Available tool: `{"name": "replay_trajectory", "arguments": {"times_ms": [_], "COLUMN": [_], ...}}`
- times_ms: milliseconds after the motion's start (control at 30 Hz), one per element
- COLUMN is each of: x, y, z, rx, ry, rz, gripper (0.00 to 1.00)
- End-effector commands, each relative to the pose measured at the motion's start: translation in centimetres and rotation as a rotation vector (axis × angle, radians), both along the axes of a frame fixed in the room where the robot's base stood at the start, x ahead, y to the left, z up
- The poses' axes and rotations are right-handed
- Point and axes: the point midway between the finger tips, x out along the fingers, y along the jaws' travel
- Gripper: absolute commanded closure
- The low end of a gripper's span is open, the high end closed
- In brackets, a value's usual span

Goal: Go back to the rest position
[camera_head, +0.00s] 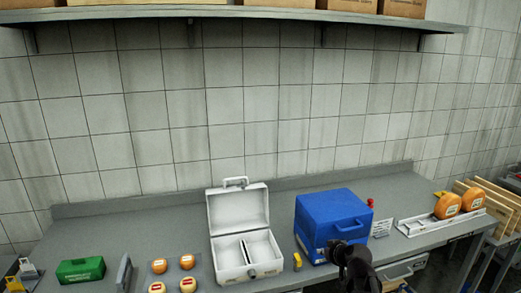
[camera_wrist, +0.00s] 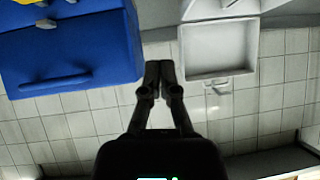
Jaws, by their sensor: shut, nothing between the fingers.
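My gripper (camera_wrist: 159,66) is shut and empty, its two dark fingers together in the wrist view. In the head view my gripper (camera_head: 337,248) is in front of the lower right part of a blue box (camera_head: 335,208). I cannot tell whether it touches the box. In the wrist view, which looks upside down, the blue box (camera_wrist: 75,52) is left of the fingers and an open white case (camera_wrist: 219,50) is right of them.
The open white case (camera_head: 237,215) stands left of the blue box on the grey bench (camera_head: 150,215). Small orange and red-topped wheels (camera_head: 187,262) and a green box (camera_head: 80,271) are further left. Two orange cheese wheels (camera_head: 447,205) sit on a white tray (camera_head: 420,224) at right. A shelf (camera_head: 240,12) hangs above.

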Motion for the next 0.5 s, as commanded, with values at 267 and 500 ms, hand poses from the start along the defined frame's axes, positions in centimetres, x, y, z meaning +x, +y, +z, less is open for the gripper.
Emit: {"name": "replay_trajectory", "arguments": {"times_ms": [267, 500], "x": [-6.9, -13.1], "y": [4.7, 5.4], "z": [-5.0, -7.3], "rx": [-0.043, -0.15], "ry": [0.428, 0.76], "rz": [0.017, -0.115], "gripper": [1.0, 1.0]}}
